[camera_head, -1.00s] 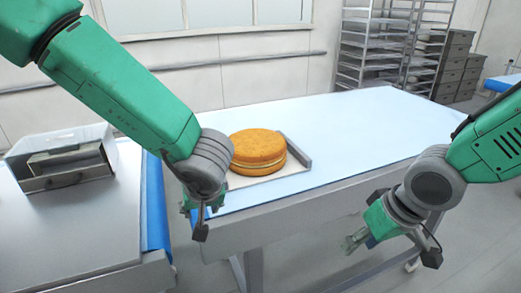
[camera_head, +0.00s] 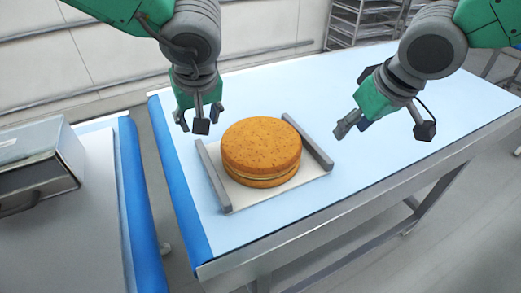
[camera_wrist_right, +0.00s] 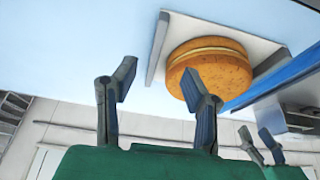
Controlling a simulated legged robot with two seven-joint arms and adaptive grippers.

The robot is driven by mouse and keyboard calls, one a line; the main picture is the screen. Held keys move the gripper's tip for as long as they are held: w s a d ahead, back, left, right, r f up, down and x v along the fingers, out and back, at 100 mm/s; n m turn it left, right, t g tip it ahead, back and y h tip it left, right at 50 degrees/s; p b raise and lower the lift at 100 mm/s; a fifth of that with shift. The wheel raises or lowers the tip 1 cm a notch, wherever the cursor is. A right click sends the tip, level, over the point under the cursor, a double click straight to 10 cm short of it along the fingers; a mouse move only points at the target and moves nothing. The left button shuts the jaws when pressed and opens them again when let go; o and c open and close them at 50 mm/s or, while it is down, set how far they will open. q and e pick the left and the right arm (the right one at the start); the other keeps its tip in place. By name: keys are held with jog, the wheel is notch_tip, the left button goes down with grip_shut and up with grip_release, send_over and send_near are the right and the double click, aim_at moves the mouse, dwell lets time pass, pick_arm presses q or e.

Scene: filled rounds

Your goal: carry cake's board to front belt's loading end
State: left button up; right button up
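The round orange-brown layered cake (camera_head: 261,150) sits on a pale square board (camera_head: 285,197) with two grey raised side bars. The board lies on the pale blue belt (camera_head: 340,180), near its left end. My left gripper (camera_head: 197,124) hangs beyond the board's far left side, apart from it, its fingers apart. My right gripper (camera_head: 384,130) is to the right of the board, above the belt, also apart from it. In the right wrist view its two fingers (camera_wrist_right: 160,95) are spread with nothing between them, and the cake (camera_wrist_right: 210,72) and board (camera_wrist_right: 160,45) show beyond them.
A dark blue band (camera_head: 178,180) edges the belt's left end. A gap separates it from another table (camera_head: 95,225) at left, with a metal box (camera_head: 38,165) on it. Racks (camera_head: 365,20) stand at the back. The belt is clear to the right.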

aim_at(202, 148)
pick_arm(q)
jog(key=x, duration=1.3)
jog(key=shift+w+a+f, duration=0.1)
jog(key=shift+w+f, duration=0.1)
jog(key=shift+w, duration=0.05)
pick_arm(e)
jog(key=x, duration=1.3)
jog(key=shift+w+f, duration=0.25)
jog(key=shift+w, duration=0.05)
pick_arm(q)
jog(key=shift+w+a+f, duration=0.1)
jog(key=shift+a+f, duration=0.05)
jog(key=shift+f, duration=0.3)
pick_arm(e)
jog(key=shift+a+f, duration=0.2)
jog(key=shift+f, duration=0.15)
pick_arm(q)
grip_shut()
pick_arm(e)
grip_shut()
jog(key=shift+w, duration=0.1)
